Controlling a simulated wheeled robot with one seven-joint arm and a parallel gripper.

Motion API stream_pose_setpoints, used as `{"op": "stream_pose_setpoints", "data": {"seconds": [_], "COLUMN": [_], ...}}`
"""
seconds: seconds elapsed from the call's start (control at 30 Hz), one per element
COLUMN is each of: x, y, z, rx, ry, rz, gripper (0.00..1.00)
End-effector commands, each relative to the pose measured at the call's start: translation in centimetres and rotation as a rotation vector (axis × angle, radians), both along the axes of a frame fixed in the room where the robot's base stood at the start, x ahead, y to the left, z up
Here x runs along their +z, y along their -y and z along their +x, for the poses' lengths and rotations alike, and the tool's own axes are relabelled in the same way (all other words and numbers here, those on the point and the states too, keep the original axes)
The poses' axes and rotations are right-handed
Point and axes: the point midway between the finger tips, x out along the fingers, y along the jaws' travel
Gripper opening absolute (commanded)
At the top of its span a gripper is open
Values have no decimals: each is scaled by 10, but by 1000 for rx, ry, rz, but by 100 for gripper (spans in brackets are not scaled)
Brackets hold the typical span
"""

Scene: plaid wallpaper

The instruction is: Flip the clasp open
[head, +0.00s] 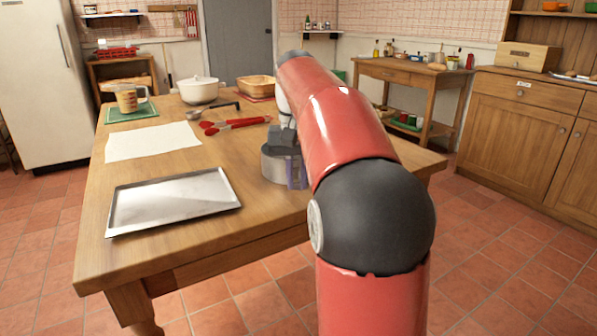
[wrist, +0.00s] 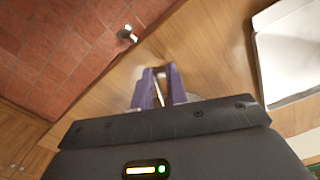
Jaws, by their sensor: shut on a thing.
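A round grey metal pan (head: 271,168) stands on the wooden table near its right front side, partly hidden behind my arm and gripper. My gripper (head: 296,177) is at the pan's right side, its purple fingers pointing down against the wall. In the wrist view the fingers (wrist: 160,90) are close together with a thin, light metal piece between them, which looks like the clasp (wrist: 161,86). Most of the pan is hidden by the gripper body there. I cannot tell how far the clasp is turned.
A baking tray (head: 173,199) lies on the table (head: 262,222) left of the pan, with white paper (head: 150,142) behind it. Red-handled utensils (head: 235,124), a white pot (head: 198,90) and a measuring cup (head: 130,98) are farther back. The front table edge is close by.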

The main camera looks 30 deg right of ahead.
Motion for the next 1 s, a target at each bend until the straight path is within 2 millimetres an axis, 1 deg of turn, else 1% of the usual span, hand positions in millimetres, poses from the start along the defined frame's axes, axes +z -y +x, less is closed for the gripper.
{"op": "stream_pose_setpoints", "data": {"seconds": [0.13,0.17,0.2,0.3,0.53,0.63,1.0], "x": [0,0,0,0,0,6,65], "y": [0,0,0,0,0,0,0], "z": [0,0,0,0,0,0,1], "rx": [1,1,1,1,1,1,2], "ry": [1,1,1,1,1,2,3], "rz": [0,0,0,0,0,-1,-1], "gripper": [0,19,24,35,35,35,35]}}
